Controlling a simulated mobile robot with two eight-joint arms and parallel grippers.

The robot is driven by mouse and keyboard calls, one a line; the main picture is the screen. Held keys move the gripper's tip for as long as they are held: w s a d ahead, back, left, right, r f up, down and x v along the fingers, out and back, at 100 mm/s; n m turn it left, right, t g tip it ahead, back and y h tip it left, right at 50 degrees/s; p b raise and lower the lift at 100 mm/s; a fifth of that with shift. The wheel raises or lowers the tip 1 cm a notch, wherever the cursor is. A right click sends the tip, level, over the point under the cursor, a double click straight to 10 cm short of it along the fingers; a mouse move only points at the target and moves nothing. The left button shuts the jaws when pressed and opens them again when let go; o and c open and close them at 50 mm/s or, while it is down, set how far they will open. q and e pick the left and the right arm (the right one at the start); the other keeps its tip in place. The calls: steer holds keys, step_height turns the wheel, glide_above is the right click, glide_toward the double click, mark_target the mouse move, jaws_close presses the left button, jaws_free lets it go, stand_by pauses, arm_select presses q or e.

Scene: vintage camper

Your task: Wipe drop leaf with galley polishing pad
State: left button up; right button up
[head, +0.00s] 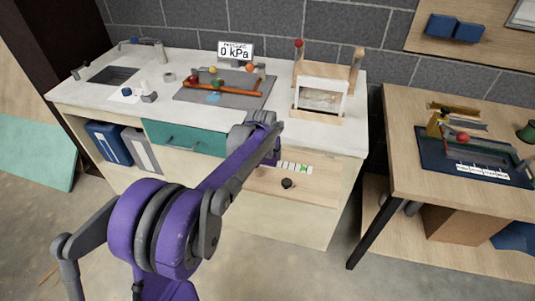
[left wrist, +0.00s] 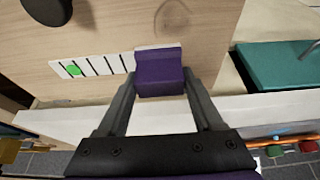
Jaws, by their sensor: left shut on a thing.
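My left gripper (left wrist: 160,84) is shut on a purple block, the polishing pad (left wrist: 158,70), in the left wrist view. The pad sits between both fingertips, over the pale wooden drop leaf (left wrist: 108,25); whether it touches the wood I cannot tell. A faint brownish mark (left wrist: 172,18) shows on the leaf just beyond the pad. In the head view the drop leaf (head: 320,190) is at the counter's front, right of the teal drawer. My left wrist there hides the fingers and pad. My right gripper is not in view.
A white strip with a green cell (left wrist: 73,70) lies beside the pad on the leaf. A black knob (head: 286,183) is on the leaf. The teal drawer (head: 185,138) is left of it. The counter (head: 150,75) above holds a tray, a rack and a gauge. A wooden table (head: 405,115) stands right.

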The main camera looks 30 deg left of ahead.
arm_select(q)
steer(key=shift+w+d+r, duration=0.1)
steer(key=shift+d, duration=0.3)
step_height(320, 180, up, 3)
steer(key=shift+w+d+f+p, duration=0.1)
steer(key=shift+d+p, duration=0.05)
steer(key=shift+p, duration=0.5)
steer(key=shift+a+r+p, duration=0.3)
steer(key=shift+r+p, duration=0.1)
steer(key=shift+r, duration=0.25)
step_height(320, 180, up, 2)
steer(key=shift+d+r+p, duration=0.15)
steer(key=shift+r+p, duration=0.05)
steer(key=shift+p, duration=0.4)
steer(key=shift+r+p, duration=0.4)
steer(key=shift+r, duration=0.4)
